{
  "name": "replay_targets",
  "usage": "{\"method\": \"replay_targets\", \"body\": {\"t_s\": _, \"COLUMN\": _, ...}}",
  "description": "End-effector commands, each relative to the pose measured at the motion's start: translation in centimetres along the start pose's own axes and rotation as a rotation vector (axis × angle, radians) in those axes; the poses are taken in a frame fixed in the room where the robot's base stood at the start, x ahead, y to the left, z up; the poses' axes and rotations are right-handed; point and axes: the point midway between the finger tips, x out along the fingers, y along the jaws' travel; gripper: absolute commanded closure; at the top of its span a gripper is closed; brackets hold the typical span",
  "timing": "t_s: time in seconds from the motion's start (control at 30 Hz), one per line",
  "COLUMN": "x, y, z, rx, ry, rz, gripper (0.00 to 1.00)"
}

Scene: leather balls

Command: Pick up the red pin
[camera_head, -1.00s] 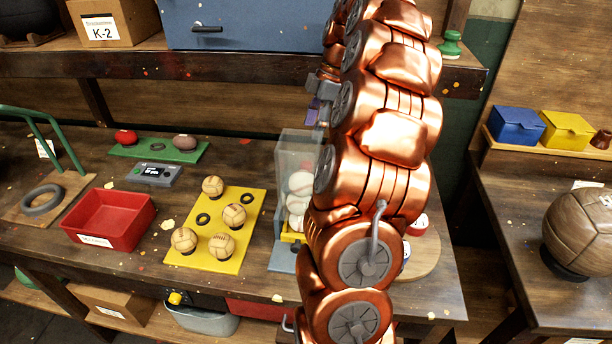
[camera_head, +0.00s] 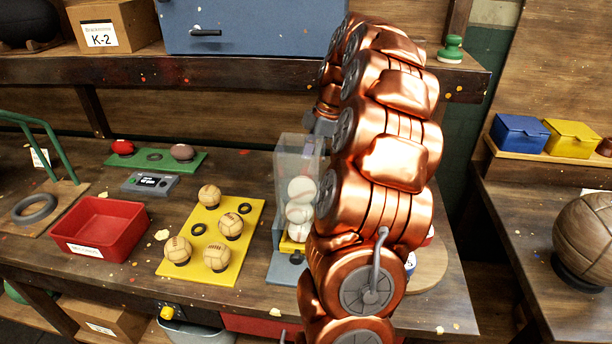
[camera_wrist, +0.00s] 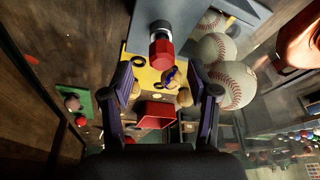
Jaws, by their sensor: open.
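The red pin (camera_wrist: 160,52) shows in the wrist view as a red faceted head on a pale and dark shaft. It sticks out from the grey part of the ball dispenser (camera_wrist: 185,15), near the top centre. My gripper (camera_wrist: 162,70) is open, with a dark finger on each side of the picture. The pin is roughly centred between the fingers and seems just beyond the tips; I cannot tell how far. Nothing is held. In the head view I cannot see the pin, and my copper arm hides most of the gripper.
The clear dispenser (camera_head: 290,160) holds several white baseballs, close beside my arm. A yellow board (camera_head: 205,245) with tan balls, a red tray (camera_head: 100,228) and a green board (camera_head: 155,157) are to the left. A shelf (camera_head: 230,62) runs behind.

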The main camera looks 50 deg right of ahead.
Motion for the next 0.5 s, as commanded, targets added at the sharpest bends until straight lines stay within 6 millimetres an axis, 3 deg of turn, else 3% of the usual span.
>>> {"method": "replay_targets", "body": {"t_s": 0.23, "x": 0.9, "y": -0.1, "z": 0.1, "rx": 0.001, "ry": -0.001, "rz": 0.002, "gripper": 0.4}}
{"method": "replay_targets", "body": {"t_s": 0.5, "x": 3.5, "y": -0.4, "z": 0.1, "rx": 0.002, "ry": 0.0, "rz": -0.004, "gripper": 0.4}}
